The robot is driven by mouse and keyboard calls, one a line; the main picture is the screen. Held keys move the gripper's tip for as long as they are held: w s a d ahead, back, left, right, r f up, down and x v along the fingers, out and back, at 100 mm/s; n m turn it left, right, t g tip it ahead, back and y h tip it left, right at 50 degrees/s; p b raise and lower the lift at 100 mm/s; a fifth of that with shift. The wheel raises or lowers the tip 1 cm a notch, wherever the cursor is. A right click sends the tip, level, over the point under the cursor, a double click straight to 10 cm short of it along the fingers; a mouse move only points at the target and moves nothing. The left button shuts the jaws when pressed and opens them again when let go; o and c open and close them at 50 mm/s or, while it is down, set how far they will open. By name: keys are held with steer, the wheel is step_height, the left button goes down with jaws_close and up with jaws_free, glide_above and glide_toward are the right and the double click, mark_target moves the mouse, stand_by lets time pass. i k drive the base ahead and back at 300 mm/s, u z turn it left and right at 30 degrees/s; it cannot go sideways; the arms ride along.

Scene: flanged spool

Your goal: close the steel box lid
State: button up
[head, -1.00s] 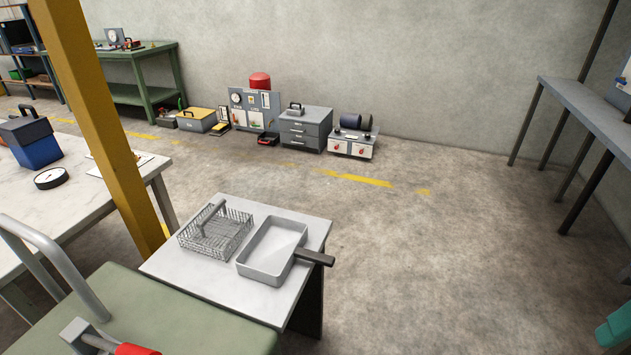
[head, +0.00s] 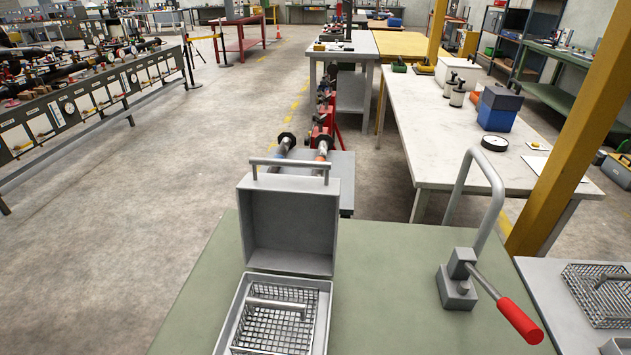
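The steel box (head: 229,335) sits on a green-topped table in the head view, cut off by the bottom edge. Its lid (head: 290,228) is open and stands upright at the far side, hollow side facing me. A bar handle (head: 296,163) runs along the lid's raised edge. A wire mesh basket (head: 272,318) with a grey bar handle lies inside the box. My gripper is not in view.
A lever with a red grip (head: 519,321) and a curved grey tube (head: 478,185) stand on the green tabletop (head: 392,275), right of the box. A yellow post (head: 577,130) rises at right. Another wire basket (head: 602,292) sits on the side table.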

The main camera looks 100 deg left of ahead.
mark_target(289, 223)
steer(key=z, duration=1.2)
steer(key=i, duration=0.75)
steer(key=u, duration=4.6)
steer(key=i, duration=0.5)
